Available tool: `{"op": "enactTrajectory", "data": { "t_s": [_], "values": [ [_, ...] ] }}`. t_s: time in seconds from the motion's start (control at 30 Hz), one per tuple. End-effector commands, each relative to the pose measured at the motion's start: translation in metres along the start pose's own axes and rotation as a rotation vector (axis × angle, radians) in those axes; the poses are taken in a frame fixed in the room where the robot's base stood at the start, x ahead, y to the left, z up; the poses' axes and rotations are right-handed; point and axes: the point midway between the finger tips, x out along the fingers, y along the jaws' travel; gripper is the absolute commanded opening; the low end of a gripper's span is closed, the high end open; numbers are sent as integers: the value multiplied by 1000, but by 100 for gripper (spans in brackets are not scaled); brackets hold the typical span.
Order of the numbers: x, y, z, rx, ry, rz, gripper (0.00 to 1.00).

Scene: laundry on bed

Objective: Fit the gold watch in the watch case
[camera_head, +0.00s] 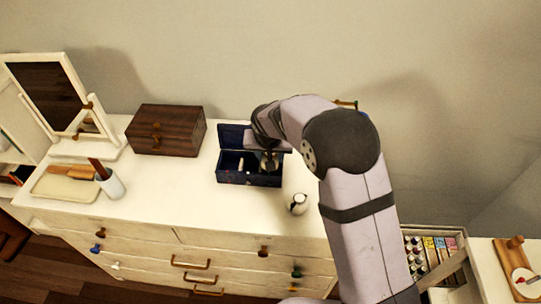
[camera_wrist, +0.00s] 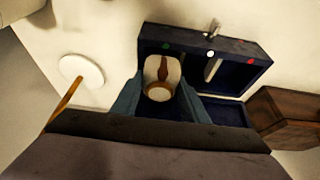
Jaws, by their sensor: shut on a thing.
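The gold watch (camera_wrist: 158,92), with a pale dial and a brown strap around a white cushion, is between the two fingers of my gripper (camera_wrist: 160,101), which is shut on it. The open dark blue watch case (camera_head: 235,178) stands on the dresser top, its lid raised at the back. In the head view my gripper (camera_head: 268,160) is over the right part of the case. In the wrist view the watch overlaps the case (camera_wrist: 262,62); I cannot tell whether it touches the case floor. A pale upright piece (camera_wrist: 212,68) shows in another compartment.
A brown wooden box (camera_head: 168,130) stands left of the case. A small white jug (camera_head: 298,203) stands at its front right. A mirror (camera_head: 62,100), a tray (camera_head: 65,185) and a cup (camera_head: 111,185) are at the left. The dresser top (camera_head: 180,200) in front is clear.

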Motion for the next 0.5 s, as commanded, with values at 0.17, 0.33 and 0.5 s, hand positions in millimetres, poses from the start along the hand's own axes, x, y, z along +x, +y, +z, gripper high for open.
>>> {"op": "enactTrajectory", "data": {
  "t_s": [0.17,0.33,0.5],
  "values": [
    [2,0,1,0,1,0,17],
    [2,0,1,0,1,0,62],
    [3,0,1,0,0,0,62]
  ]
}}
